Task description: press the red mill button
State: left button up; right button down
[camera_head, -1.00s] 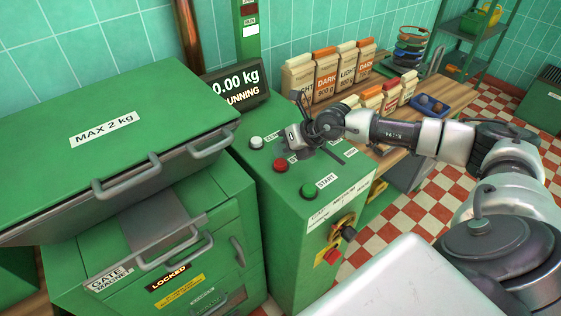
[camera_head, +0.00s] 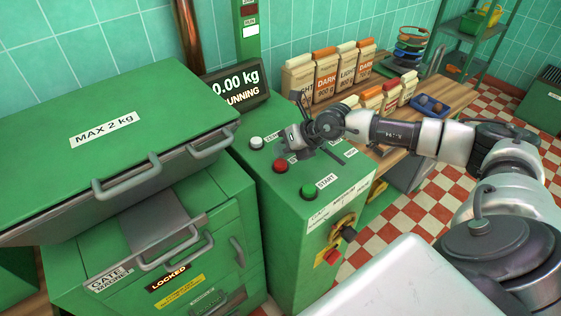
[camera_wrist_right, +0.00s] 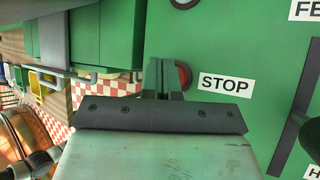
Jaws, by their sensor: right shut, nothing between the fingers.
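The red button (camera_head: 280,166) is a round cap on the green control cabinet top (camera_head: 262,185), between a white button (camera_head: 256,142) and a green button by the START label (camera_head: 309,191). In the right wrist view the red button (camera_wrist_right: 183,76) sits beside the STOP label (camera_wrist_right: 226,86), partly hidden by my fingers. My right gripper (camera_head: 282,150) is shut and empty, just above and behind the red button in the head view. In the wrist view its fingertips (camera_wrist_right: 164,74) are right beside the button; I cannot tell if they touch it. My left gripper is not in view.
A display (camera_head: 236,87) reading 0.00 kg and RUNNING stands behind the buttons. A green lidded bin (camera_head: 60,170) marked MAX 2 kg is at left. Labelled bags (camera_head: 325,76) stand on the bench at the back. A yellow switch plate (camera_head: 341,230) is on the cabinet front.

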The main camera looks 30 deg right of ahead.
aim_at(282, 161)
jog(key=shift+f, duration=0.1)
dwell(0.4)
jog(key=shift+f+b, duration=0.3)
jog(key=shift+f+b, duration=0.35)
jog(key=shift+f, duration=0.2)
dwell(0.7)
jog(key=shift+r, duration=0.1)
jog(key=shift+r+p, duration=0.7)
jog(key=shift+r, duration=0.15)
jog(key=shift+r+p, duration=1.9)
jog(key=shift+r, duration=0.65)
